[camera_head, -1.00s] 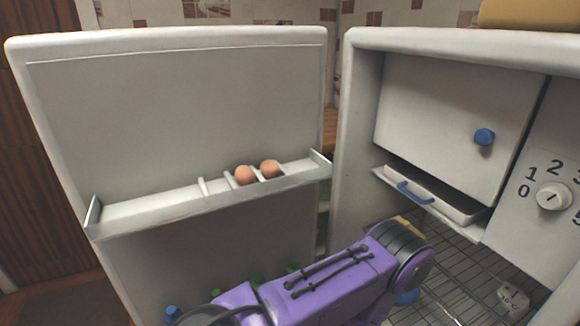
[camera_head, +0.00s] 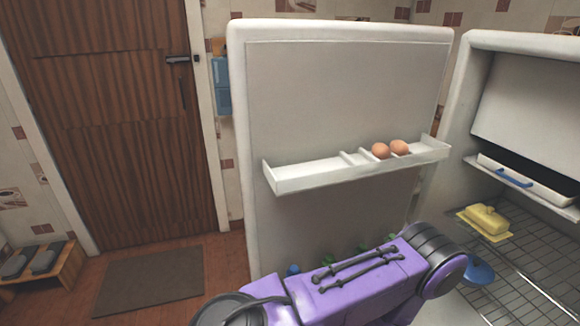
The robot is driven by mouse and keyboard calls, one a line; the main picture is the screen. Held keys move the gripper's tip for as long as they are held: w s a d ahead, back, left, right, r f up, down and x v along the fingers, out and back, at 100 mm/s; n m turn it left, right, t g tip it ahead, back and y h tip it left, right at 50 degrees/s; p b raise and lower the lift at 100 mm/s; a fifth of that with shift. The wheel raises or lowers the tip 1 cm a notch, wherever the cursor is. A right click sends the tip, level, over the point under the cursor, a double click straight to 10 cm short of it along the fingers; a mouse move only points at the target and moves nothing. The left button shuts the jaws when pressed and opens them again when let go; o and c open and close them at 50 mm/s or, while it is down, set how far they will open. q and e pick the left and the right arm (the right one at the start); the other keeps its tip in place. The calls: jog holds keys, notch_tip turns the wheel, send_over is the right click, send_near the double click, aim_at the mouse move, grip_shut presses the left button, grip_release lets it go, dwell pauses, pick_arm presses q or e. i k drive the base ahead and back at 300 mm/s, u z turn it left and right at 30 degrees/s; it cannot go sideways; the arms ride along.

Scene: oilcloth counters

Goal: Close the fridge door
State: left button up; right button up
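The white fridge door (camera_head: 330,95) stands wide open, to the left of the fridge body (camera_head: 460,85). Its inner side faces me. A door shelf (camera_head: 310,172) holds two brown eggs (camera_head: 390,149). A purple arm link of mine crosses the lower part of the picture in front of the door and the fridge opening. It hides the lower door. Neither gripper's fingertips show, so I cannot see whether either touches the door.
Inside the fridge are a wire rack (camera_head: 535,265), a yellow butter dish (camera_head: 485,219) and a tray with a blue handle (camera_head: 530,180). A brown wooden door (camera_head: 125,130), a floor mat (camera_head: 150,281) and a low shoe bench (camera_head: 45,275) are at left.

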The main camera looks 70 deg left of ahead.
aim_at(311, 100)
jog(key=u, duration=0.25)
jog(key=k, duration=0.1)
jog(key=u, duration=3.4)
jog(key=i, duration=3.15)
jog(key=z, duration=4.2)
jog(key=i, duration=0.5)
